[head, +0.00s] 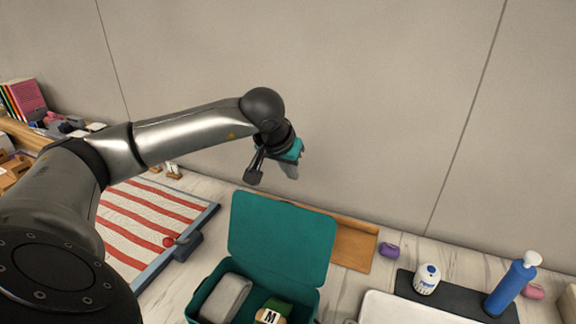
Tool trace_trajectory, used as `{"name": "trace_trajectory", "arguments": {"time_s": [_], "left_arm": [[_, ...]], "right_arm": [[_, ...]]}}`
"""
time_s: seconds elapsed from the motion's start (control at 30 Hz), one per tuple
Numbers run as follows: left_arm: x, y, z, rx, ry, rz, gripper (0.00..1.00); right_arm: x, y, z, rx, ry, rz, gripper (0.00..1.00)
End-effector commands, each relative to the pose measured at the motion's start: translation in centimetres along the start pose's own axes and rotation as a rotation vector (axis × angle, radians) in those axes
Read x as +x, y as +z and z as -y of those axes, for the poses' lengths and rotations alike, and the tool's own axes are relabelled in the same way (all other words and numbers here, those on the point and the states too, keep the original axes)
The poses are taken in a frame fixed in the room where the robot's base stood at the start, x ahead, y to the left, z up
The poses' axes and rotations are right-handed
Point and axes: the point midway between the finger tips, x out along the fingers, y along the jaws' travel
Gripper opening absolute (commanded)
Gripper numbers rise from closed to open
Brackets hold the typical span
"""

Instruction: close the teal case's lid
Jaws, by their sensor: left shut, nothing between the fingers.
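The teal case (206,288) stands on the counter at the bottom of the head view. Its lid (281,236) is open and stands up at the back of the case. A grey item (226,298) and an item marked M (269,317) lie inside. My left gripper (274,177) is above and behind the raised lid, apart from it. It is shut with nothing held. My right gripper is not in view. The bottom of the case is cut off by the picture edge.
A wooden board (354,243) lies behind the lid. To the right are a purple object (389,250), a white container (427,279), a blue bottle (510,287) and a white tray (400,310). A red-striped mat (150,222) lies left. The wall is close behind.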

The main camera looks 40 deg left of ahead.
Motion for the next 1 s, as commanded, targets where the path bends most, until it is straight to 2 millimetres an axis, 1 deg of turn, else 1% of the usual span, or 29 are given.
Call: {"name": "trace_trajectory", "arguments": {"time_s": [0.03, 0.1, 0.23, 0.3, 0.4, 0.6, 0.73, 1.0], "left_arm": [[1.3, 0.1, -0.1, -0.002, 0.002, 0.005, 0.00], [2.8, 0.1, -0.1, -0.002, 0.002, 0.004, 0.00], [5.2, 0.2, -0.1, -0.002, 0.002, 0.004, 0.00], [4.4, 1.1, 0.1, 0.005, -0.002, 0.002, 0.00], [4.0, 2.2, 0.0, 0.004, -0.001, 0.002, 0.00], [3.5, 3.5, 0.0, 0.001, 0.002, 0.001, 0.00], [3.4, 3.8, 0.0, 0.000, 0.002, 0.001, 0.00], [3.4, 3.8, -0.1, 0.000, 0.003, 0.001, 0.00]], "right_arm": [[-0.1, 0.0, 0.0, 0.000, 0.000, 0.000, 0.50], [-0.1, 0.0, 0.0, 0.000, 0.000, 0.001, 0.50], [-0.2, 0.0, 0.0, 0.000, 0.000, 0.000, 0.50], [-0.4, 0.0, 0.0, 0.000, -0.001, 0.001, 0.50], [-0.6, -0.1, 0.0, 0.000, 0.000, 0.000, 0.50], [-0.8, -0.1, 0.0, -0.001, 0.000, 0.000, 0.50], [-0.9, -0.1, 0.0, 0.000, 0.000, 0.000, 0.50], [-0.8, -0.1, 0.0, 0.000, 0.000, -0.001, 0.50]]}}
